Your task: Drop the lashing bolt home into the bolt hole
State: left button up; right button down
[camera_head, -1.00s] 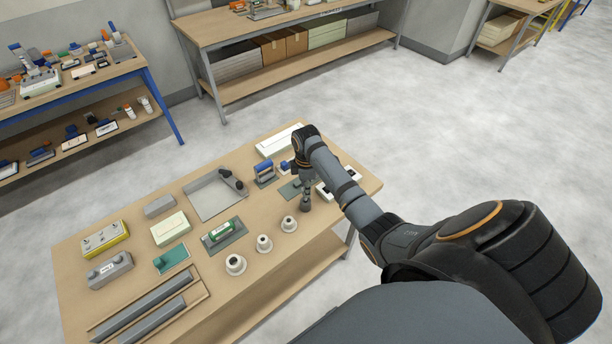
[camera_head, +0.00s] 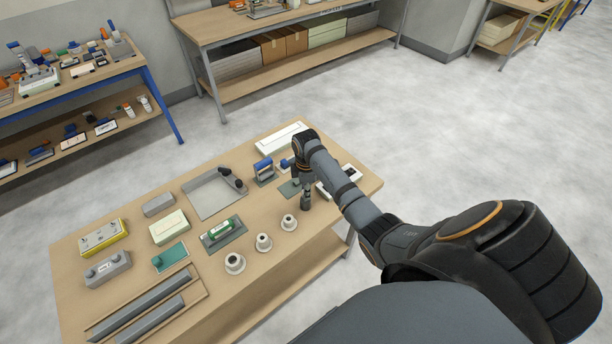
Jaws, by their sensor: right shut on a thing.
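My right gripper (camera_head: 305,194) points down over the right part of the near workbench, beside a dark green plate (camera_head: 288,188). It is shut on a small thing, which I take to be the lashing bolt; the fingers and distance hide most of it. I cannot make out the bolt hole for certain, nor whether the bolt is in a hole or above it. My left gripper is not in view.
The workbench (camera_head: 130,215) carries a grey tray (camera_head: 208,197), a blue-handled item (camera_head: 264,170), a white box (camera_head: 283,137) and several round white pieces, one (camera_head: 289,222) just left of the gripper. Grey rails (camera_head: 150,305) lie at the near left.

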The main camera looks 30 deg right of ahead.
jog(key=shift+f+b, duration=0.55)
jog(key=shift+f, duration=0.65)
jog(key=c, duration=1.1)
grip_release()
jog(key=shift+o, duration=0.2)
notch_tip(320, 180, up, 3)
jog(key=p, duration=0.3)
jog(key=shift+r+p, duration=0.15)
jog(key=shift+p, duration=0.15)
jog(key=shift+r, duration=2.35)
